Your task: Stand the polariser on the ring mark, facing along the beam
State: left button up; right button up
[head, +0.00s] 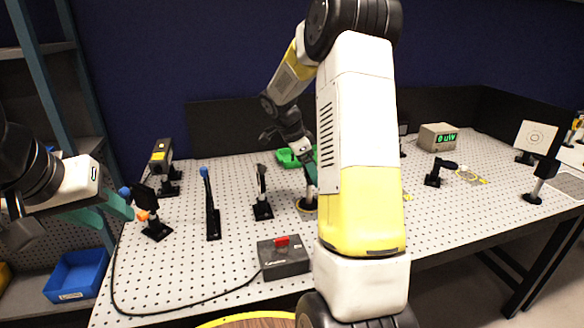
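My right arm fills the middle of the head view and bends over the table. Its gripper (311,178) points down, with a teal finger showing; the other finger is hidden. Below it a dark post base (307,203) stands within or on a round yellowish ring mark (299,207). This may be the polariser, but its upper part and facing are hidden, and I cannot tell whether the gripper holds it. My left gripper (104,211) has its teal fingers apart, and is left of a dark mount with a blue knob and orange part (155,228).
Dark posts (212,212) and (262,205) stand left of the ring mark. A grey box with a red switch (283,257) is in front. A green tray (287,158) lies behind. At right are a power meter (437,137), a black optic (436,178) and a target screen (535,138).

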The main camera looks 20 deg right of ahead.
jog(key=shift+f, duration=0.1)
jog(key=o, duration=2)
jog(key=s+a+r+n+t+y, duration=0.1)
jog(key=s+a+r+n, duration=0.2)
jog(key=r, duration=0.4)
jog(key=s+a+r+n+y, duration=0.15)
jog(key=a+r, duration=0.25)
jog(key=r, duration=0.4)
jog(key=shift+s+a+f+n+t+y, duration=0.1)
jog(key=shift+s+a+n+t+y, duration=0.7)
jog(key=shift+s+a+n, duration=1.5)
jog(key=shift+s+a+r+n+t+y, duration=0.1)
jog(key=shift+s+a+n+t+y, duration=0.75)
jog(key=shift+s+n, duration=2.85)
jog(key=shift+s+a+f+n+t+y, duration=0.1)
jog(key=shift+s+a+n+t+y, duration=0.8)
jog(key=shift+s, duration=3.65)
